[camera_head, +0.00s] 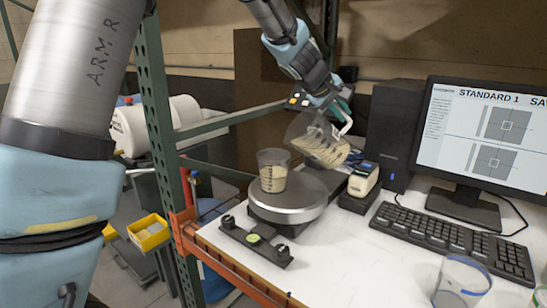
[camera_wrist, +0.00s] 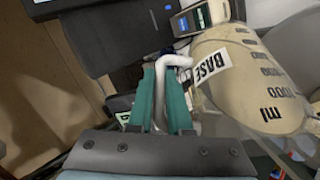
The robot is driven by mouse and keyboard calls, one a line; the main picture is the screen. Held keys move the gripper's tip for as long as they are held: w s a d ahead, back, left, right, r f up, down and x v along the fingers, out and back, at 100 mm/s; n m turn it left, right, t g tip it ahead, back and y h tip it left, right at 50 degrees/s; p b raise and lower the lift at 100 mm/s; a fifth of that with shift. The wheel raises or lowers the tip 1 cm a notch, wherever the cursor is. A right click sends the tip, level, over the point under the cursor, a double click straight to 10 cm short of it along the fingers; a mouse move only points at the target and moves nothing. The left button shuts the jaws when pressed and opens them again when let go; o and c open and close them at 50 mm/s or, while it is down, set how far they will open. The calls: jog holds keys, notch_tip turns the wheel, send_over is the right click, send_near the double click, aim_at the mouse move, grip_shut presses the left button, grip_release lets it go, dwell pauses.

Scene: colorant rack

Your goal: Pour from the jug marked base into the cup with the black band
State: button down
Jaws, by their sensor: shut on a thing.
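The jug marked base (camera_head: 321,142) is clear with a white handle and holds beige liquid. It is held in the air, tilted, above and right of a cup on the round scale. Its BASE label shows in the wrist view (camera_wrist: 211,66). My gripper (camera_head: 337,104) is shut on the jug's handle; its green fingers (camera_wrist: 162,92) clasp the white handle in the wrist view. The clear cup (camera_head: 272,172) on the scale has dark markings and holds beige liquid; I cannot make out a black band for certain. No falling stream is visible.
The scale (camera_head: 290,203) stands on the white table. Beside it are a small label-bearing device (camera_head: 362,180), a keyboard (camera_head: 455,238) and a monitor (camera_head: 490,135). A clear cup with a blue band (camera_head: 462,280) stands at front right. A green rack post (camera_head: 155,110) rises at left.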

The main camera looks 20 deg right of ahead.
jog(key=shift+w+a+r+h+b, duration=0.1)
jog(key=shift+a+r+h+b, duration=0.25)
jog(key=shift+b, duration=0.5)
jog(key=shift+r+h+b, duration=0.15)
jog(key=shift+r+b, duration=0.3)
jog(key=shift+b, duration=0.35)
dwell(0.8)
